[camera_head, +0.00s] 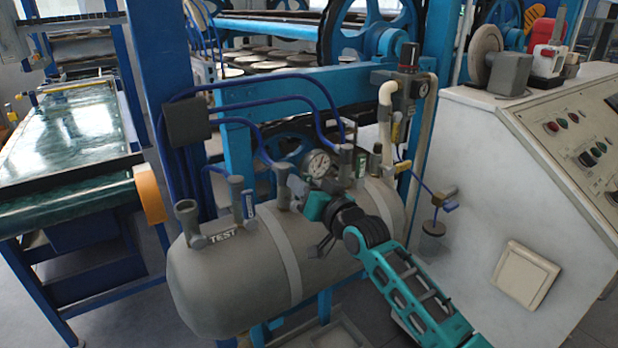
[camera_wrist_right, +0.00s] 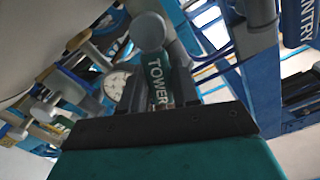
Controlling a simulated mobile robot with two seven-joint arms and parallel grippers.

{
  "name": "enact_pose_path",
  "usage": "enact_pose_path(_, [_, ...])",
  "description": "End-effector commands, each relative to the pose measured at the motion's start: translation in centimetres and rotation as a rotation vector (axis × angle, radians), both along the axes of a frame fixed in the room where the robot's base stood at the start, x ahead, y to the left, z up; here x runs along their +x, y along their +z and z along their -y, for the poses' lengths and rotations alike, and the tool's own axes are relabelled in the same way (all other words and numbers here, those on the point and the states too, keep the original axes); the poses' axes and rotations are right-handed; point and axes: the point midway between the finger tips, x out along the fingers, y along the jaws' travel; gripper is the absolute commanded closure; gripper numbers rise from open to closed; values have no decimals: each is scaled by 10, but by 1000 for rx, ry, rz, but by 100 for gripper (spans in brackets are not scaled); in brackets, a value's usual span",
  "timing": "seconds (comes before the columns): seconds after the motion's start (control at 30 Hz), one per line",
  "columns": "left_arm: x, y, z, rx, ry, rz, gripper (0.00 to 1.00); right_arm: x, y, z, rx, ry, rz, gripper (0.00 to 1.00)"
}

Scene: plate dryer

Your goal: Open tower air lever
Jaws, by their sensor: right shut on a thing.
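A grey air tank (camera_head: 235,270) with several valve pipes on top stands in the middle of the head view. My right gripper (camera_head: 308,207) reaches over the tank from the lower right, by the middle pipe (camera_head: 283,185). In the right wrist view, the green lever marked TOWER (camera_wrist_right: 157,75) sits between the two dark fingers of my right gripper (camera_wrist_right: 158,88), which is shut on it. A round grey pipe end (camera_wrist_right: 148,31) is just beyond the lever. In the head view the gripper hides most of this lever. My left gripper is not in view.
A blue GANTRY lever (camera_wrist_right: 300,22) shows at the right of the wrist view. On the tank are a TEST lever (camera_head: 222,236) and a pressure gauge (camera_head: 318,164). Blue hoses (camera_head: 265,80) arch above. A white control cabinet (camera_head: 500,200) stands close to the right.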

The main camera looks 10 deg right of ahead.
Motion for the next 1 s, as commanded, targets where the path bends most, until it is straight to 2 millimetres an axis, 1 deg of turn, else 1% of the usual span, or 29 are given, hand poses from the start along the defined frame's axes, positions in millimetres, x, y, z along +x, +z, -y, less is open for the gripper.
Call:
enact_pose_path(0.03, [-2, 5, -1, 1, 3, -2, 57, -1, 4, -2, -41, 0, 12, 100])
enact_pose_path(0.2, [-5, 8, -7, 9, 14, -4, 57, -3, 5, -8, -172, 0, 59, 100])
enact_pose_path(0.5, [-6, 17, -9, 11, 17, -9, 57, -6, 5, -16, -330, 0, 118, 100])
enact_pose_path(0.7, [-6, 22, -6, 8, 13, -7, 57, -7, 4, -18, -378, 0, 136, 100])
enact_pose_path(1.0, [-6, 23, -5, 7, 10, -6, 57, -7, 3, -19, -397, -1, 144, 100])
